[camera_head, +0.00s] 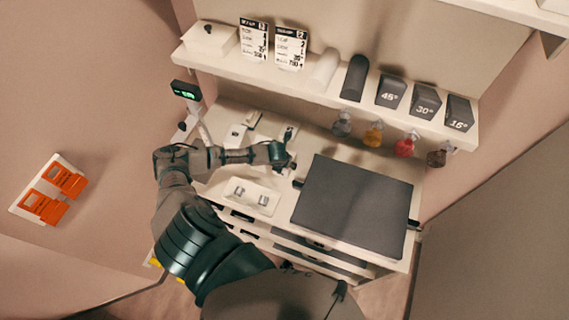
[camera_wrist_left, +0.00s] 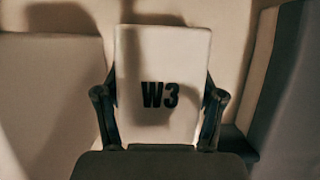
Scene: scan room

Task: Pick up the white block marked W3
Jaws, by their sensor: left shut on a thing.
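The white block marked W3 (camera_wrist_left: 160,62) fills the middle of the left wrist view, upright, its black label facing the camera. My left gripper (camera_wrist_left: 159,110) has one finger on each side of the block and is shut on it. In the head view my left gripper (camera_head: 284,158) is over the back of the desk, just left of the dark grey pad. There the block is small and partly hidden by the gripper, and its label cannot be read. My right gripper is not in view.
The dark grey pad (camera_head: 352,205) covers the desk's right part. A white tray with two small metal pieces (camera_head: 251,196) lies in front of my left forearm. A shelf (camera_head: 300,83) with cards and angled blocks overhangs the desk's back. Several coloured flasks (camera_head: 373,135) hang beneath it.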

